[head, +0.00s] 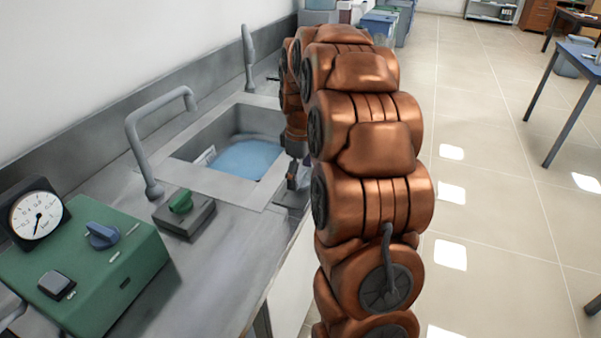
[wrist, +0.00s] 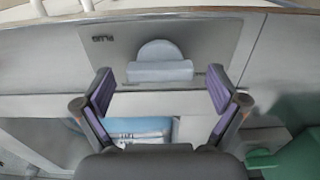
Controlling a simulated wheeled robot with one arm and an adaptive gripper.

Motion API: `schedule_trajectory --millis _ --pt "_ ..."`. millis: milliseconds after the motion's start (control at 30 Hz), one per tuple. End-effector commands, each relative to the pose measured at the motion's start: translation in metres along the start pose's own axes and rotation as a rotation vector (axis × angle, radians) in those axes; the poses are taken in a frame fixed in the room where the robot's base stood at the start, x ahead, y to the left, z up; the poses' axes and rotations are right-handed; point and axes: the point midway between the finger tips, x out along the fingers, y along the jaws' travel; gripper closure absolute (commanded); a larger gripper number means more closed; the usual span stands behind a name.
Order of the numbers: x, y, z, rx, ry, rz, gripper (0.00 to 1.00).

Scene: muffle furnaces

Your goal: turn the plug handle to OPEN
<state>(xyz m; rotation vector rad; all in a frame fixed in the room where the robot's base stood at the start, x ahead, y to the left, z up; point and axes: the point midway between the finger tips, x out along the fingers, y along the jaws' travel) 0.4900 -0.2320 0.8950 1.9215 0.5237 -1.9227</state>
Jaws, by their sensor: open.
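The plug handle (wrist: 160,70) is a pale grey bar with a round hub behind it, on a grey plate (wrist: 205,40) marked PLUG. In the wrist view its bar lies crosswise, left to right. No readable OPEN mark shows. My gripper (wrist: 161,90) is open, with one purple-padded finger to each side of the bar, clear gaps on both sides and nothing held. In the head view my gripper (head: 292,178) is low over the counter's front edge by the sink, and my arm hides the handle.
A sink (head: 203,155) with blue water lies beside my gripper, with a grey curved faucet (head: 135,135) behind. A grey box with a green knob (head: 181,203) and a green gauge unit (head: 120,270) stand nearer.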

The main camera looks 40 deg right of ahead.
Motion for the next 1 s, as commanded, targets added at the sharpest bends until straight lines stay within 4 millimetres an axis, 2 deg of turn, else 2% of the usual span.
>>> schedule_trajectory --millis 100,667,1000 --pt "-0.0001 0.0 -0.0002 0.0 0.0 0.0 0.05" --pt "-0.0002 0.0002 -0.0003 0.0 0.0 0.001 0.64" --pt "0.0006 0.0005 -0.0004 0.05 0.001 0.002 0.64"
